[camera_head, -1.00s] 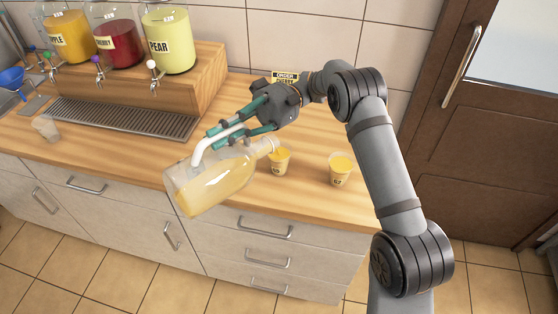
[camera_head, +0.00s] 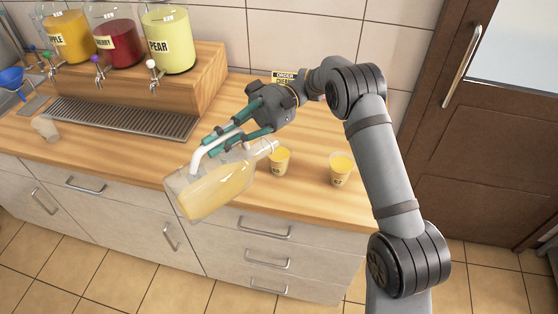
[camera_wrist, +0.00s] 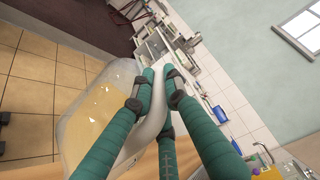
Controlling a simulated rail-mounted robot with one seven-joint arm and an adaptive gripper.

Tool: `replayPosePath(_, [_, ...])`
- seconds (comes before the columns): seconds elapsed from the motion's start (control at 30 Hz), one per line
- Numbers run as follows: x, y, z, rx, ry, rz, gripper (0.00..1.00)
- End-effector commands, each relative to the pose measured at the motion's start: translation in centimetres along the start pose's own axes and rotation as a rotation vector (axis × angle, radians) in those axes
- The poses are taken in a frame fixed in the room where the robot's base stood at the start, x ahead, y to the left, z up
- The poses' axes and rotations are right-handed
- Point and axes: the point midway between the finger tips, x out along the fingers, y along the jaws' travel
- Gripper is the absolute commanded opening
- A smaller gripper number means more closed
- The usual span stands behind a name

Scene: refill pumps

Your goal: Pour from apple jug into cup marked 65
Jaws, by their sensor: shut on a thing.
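My gripper (camera_head: 207,146) is shut on the white handle of a clear jug (camera_head: 218,190) holding yellow-orange liquid. The jug is tilted well over, with its mouth toward the right, beside and above the nearer of two filled cups. It also shows in the wrist view (camera_wrist: 92,115), with the fingers (camera_wrist: 160,85) around the handle. That left filled cup (camera_head: 280,161) holds yellow liquid; its label is too small to read surely. The right filled cup (camera_head: 341,170) stands apart and seems marked 67 or 57. I cannot make out a stream of liquid.
Apple (camera_head: 69,36), cherry (camera_head: 117,40) and pear (camera_head: 167,40) dispensers stand on a wooden stand (camera_head: 205,85) at the back left, behind a drip tray (camera_head: 125,118). An empty-looking cup (camera_head: 45,128) stands at the left. An order sign (camera_head: 284,77) is partly hidden by my gripper.

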Motion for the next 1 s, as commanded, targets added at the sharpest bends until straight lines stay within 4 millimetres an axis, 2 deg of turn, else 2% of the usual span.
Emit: replayPosePath(1.0, [-0.81, -0.81, -0.05, -0.001, 0.003, -0.06, 0.0])
